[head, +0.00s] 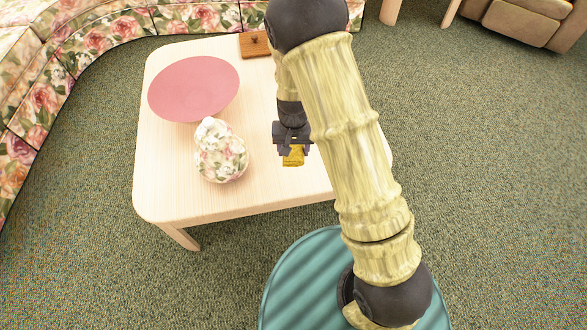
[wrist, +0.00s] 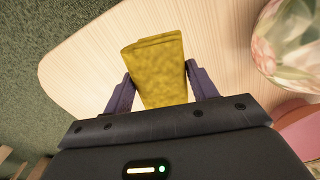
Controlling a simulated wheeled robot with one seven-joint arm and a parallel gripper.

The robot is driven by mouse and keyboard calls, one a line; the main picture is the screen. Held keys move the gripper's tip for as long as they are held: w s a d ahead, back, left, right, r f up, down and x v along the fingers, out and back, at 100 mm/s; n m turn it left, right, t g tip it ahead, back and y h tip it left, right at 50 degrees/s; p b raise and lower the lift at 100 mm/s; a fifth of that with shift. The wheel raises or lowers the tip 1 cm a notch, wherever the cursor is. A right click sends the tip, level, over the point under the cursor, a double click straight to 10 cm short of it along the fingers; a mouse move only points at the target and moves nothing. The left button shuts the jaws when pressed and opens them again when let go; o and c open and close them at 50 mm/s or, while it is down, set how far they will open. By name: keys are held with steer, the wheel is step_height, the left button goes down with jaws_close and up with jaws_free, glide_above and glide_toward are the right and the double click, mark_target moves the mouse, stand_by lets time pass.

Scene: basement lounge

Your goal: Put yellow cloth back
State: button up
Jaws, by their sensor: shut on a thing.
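The yellow cloth (head: 293,157) shows as a small folded block below my gripper (head: 292,148) in the head view. In the wrist view the yellow cloth (wrist: 158,72) stands between the two fingers of my gripper (wrist: 160,88), with a finger against each side. My gripper is shut on it. The cloth is over the light wooden table (head: 185,198), and I cannot tell whether it touches the top. The table's pale surface also fills much of the wrist view (wrist: 85,75).
A brown wooden box (head: 254,44) is at the far edge. A floral sofa (head: 100,28) curves behind. The table's front middle is clear.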

steer(key=b, duration=0.2)
glide_above(293, 171)
step_height(293, 171, down, 6)
steer(key=shift+r, duration=0.2)
steer(key=shift+f, duration=0.1)
steer(key=shift+f+b, duration=0.75)
steer(key=shift+f, duration=1.05)
steer(key=shift+f, duration=0.1)
steer(key=o, duration=0.9)
steer(key=shift+o, duration=0.2)
step_height(293, 171, up, 12)
steer(key=p, duration=0.5)
